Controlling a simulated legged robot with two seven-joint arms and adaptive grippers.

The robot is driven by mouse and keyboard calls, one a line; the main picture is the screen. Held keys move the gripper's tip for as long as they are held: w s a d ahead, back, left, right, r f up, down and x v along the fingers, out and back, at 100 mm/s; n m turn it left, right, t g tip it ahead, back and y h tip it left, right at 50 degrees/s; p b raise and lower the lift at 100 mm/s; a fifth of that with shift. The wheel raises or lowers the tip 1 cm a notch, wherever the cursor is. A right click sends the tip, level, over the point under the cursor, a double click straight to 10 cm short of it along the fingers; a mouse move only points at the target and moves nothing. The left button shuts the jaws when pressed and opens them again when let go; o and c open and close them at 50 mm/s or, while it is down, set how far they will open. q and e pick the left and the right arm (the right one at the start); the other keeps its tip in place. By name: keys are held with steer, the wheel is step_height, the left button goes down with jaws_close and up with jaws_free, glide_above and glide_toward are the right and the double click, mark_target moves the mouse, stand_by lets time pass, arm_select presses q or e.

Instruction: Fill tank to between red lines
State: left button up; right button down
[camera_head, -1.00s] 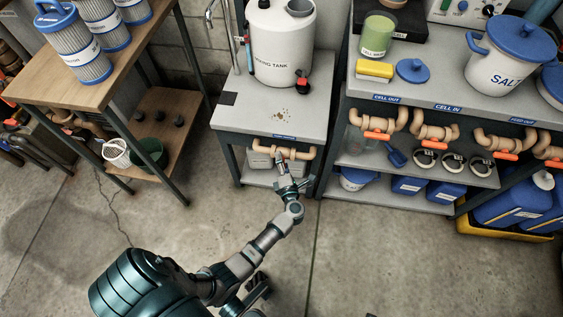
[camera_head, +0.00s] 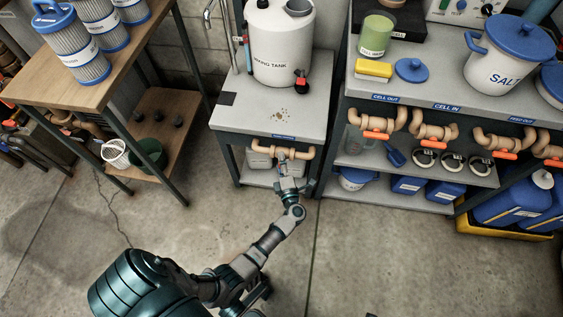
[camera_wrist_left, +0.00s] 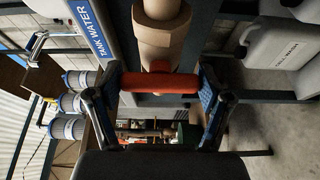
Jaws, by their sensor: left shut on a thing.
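The white mixing tank (camera_head: 282,45) stands on a grey-topped stand, with a level tube (camera_head: 248,52) on its left side. I cannot make out red lines or a liquid level there. A tan pipe (camera_head: 285,152) with an orange valve handle runs under the stand's front edge. In the left wrist view the orange handle (camera_wrist_left: 160,82) lies across the picture, and the tank water label (camera_wrist_left: 88,30) is beside it. My left gripper (camera_wrist_left: 160,84) is shut on this handle, one finger at each end; it also shows in the head view (camera_head: 287,170). My right gripper is not in view.
A bench (camera_head: 470,95) on the right has several pipes with orange valves under its edge. A wooden table (camera_head: 95,85) with filter cartridges stands at the left. A white container (camera_wrist_left: 282,68) is close by in the wrist view. The concrete floor is clear in front.

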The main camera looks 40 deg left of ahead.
arm_select(q)
steer(key=o, duration=1.1)
steer(key=shift+s+a+f, duration=0.1)
steer(key=shift+s+f, duration=0.05)
steer(key=shift+f, duration=0.15)
steer(key=shift+r, duration=0.1)
steer(key=shift+s+d, duration=0.1)
steer(key=shift+d, duration=0.25)
steer(key=v, duration=1.1)
steer(key=shift+s+d, duration=0.1)
